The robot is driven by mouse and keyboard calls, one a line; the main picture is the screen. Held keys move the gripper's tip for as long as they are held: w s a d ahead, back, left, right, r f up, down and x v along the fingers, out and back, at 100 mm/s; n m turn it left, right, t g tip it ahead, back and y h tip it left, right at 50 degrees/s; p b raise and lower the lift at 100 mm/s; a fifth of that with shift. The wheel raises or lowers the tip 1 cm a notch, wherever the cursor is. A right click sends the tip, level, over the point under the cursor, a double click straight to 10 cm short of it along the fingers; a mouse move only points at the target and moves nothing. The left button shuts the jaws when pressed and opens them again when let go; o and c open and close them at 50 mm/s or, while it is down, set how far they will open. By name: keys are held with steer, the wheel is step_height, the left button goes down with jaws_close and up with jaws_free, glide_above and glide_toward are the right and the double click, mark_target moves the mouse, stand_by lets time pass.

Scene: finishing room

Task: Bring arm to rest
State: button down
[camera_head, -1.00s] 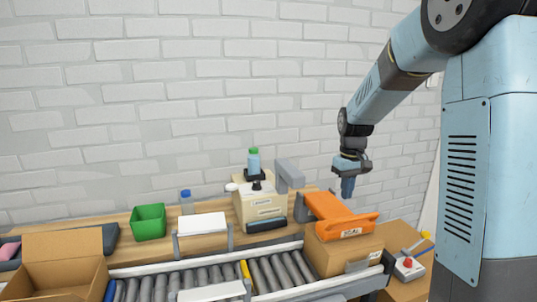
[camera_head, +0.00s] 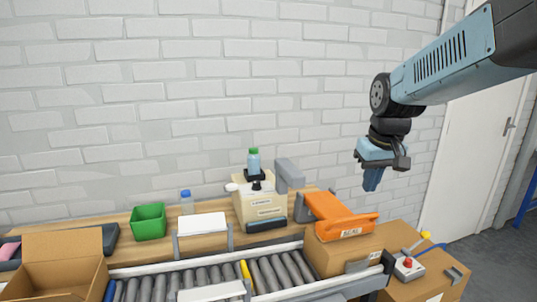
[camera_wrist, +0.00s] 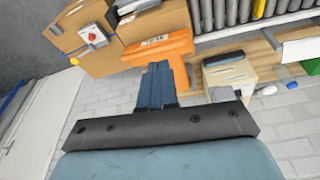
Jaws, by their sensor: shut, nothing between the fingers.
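My gripper (camera_head: 372,180) hangs in the air at the right in the head view, fingers pointing down. It is above and to the right of the orange taping machine (camera_head: 338,215) and apart from it. Its blue fingers are together and empty; they also show in the wrist view (camera_wrist: 157,85). In the wrist view the orange machine (camera_wrist: 158,47) lies beyond the fingertips. My arm reaches in from the upper right.
Below are a roller conveyor (camera_head: 280,272), a closed carton (camera_head: 350,248), an open carton (camera_head: 62,245), a green bin (camera_head: 148,222), and a box with a red button (camera_head: 408,264). A white door (camera_head: 470,150) stands at the right. The air around my gripper is clear.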

steer(key=s+r+m+t, duration=0.1)
steer(key=s+t, duration=0.1)
steer(key=s, duration=1.2)
steer(key=shift+r+m+t, duration=0.3)
steer(key=shift+m+t, duration=0.1)
stand_by(0.4)
